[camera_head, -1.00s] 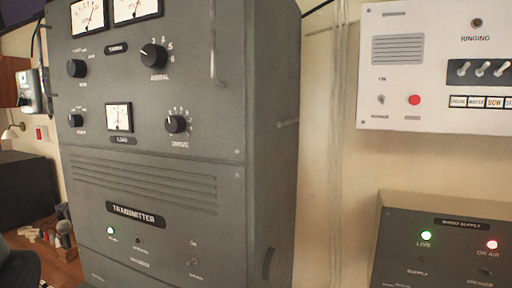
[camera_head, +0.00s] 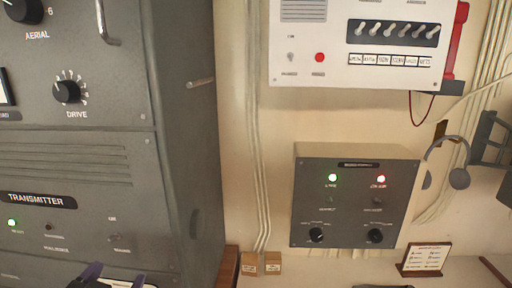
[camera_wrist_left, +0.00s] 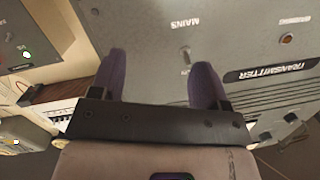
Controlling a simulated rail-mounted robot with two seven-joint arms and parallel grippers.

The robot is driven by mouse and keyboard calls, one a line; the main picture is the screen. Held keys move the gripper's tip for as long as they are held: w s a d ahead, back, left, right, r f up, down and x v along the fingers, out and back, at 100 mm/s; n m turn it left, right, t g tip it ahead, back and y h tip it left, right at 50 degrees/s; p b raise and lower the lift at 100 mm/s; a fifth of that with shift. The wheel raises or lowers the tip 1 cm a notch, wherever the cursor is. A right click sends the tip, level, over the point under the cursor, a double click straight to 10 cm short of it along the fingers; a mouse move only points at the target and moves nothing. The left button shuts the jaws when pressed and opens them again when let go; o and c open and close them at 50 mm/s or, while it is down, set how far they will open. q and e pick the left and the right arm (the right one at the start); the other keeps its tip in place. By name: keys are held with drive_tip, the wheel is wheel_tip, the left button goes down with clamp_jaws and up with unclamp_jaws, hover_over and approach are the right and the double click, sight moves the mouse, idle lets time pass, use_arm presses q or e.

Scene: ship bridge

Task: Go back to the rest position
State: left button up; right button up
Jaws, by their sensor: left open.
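My left gripper (camera_head: 98,278) shows at the bottom left of the head view, in front of the lower transmitter cabinet; only its purple and dark tip area is in the picture. In the left wrist view its two purple fingers (camera_wrist_left: 158,85) stand apart with nothing between them. The grey transmitter cabinet (camera_head: 90,165) fills the left of the head view, and its panel (camera_wrist_left: 225,35) lies beyond the fingers in the wrist view. A small mains switch (camera_wrist_left: 186,55) shows between the fingers, apart from them as far as I can tell. My right gripper is not in view.
A grey radio supply box (camera_head: 350,215) with green and red lamps is on the wall. Above it hangs a white switch panel (camera_head: 345,75) with a red handset (camera_head: 457,40). Headphones (camera_head: 458,178) hang at right. A small sign (camera_head: 425,258) stands below.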

use_arm(q)
drive_tip(key=s+d+f+g+h, duration=0.1)
drive_tip(key=s+f+g, duration=0.25)
drive_tip(key=f, duration=0.85)
drive_tip(key=s+d+f+g, duration=0.1)
drive_tip(key=s+f+g, duration=0.3)
drive_tip(key=f, duration=0.9)
drive_tip(key=s+f+g, duration=0.2)
drive_tip(key=s+f, duration=0.5)
drive_tip(key=s, duration=0.3)
drive_tip(key=s+f+n+g+p, duration=0.1)
drive_tip(key=s+f+g, duration=0.2)
drive_tip(key=s+f, duration=0.4)
drive_tip(key=s, duration=0.3)
drive_tip(key=shift+d+f, duration=0.2)
drive_tip(key=shift+d, duration=0.2)
drive_tip(key=shift+g, duration=0.25)
drive_tip(key=shift+w, duration=0.1)
